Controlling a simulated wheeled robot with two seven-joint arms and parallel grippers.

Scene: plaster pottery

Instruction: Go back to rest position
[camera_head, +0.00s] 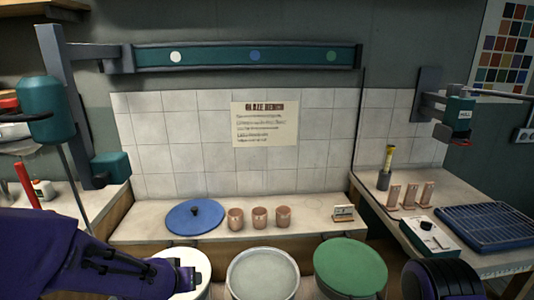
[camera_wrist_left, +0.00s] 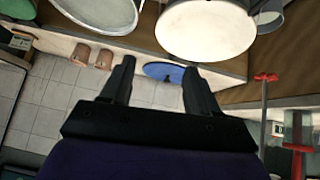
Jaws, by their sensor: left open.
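My left arm comes in from the lower left. Its gripper (camera_head: 196,270) is in front of the white round lid or bucket (camera_head: 180,258) in the head view. In the left wrist view the two jaws (camera_wrist_left: 160,80) stand apart with nothing between them. The white bucket top (camera_wrist_left: 205,25) lies beyond the jaws in that view, and the blue disc (camera_wrist_left: 163,72) shows past them. A part of my right arm shows at the lower right of the head view. Its gripper cannot be made out.
A grey-topped bucket (camera_head: 262,274) and a green-topped bucket (camera_head: 350,266) stand to the right. Behind them a counter holds a blue disc (camera_head: 194,216), three clay cups (camera_head: 259,217) and a small card (camera_head: 343,213). A side table carries a blue rack (camera_head: 487,226).

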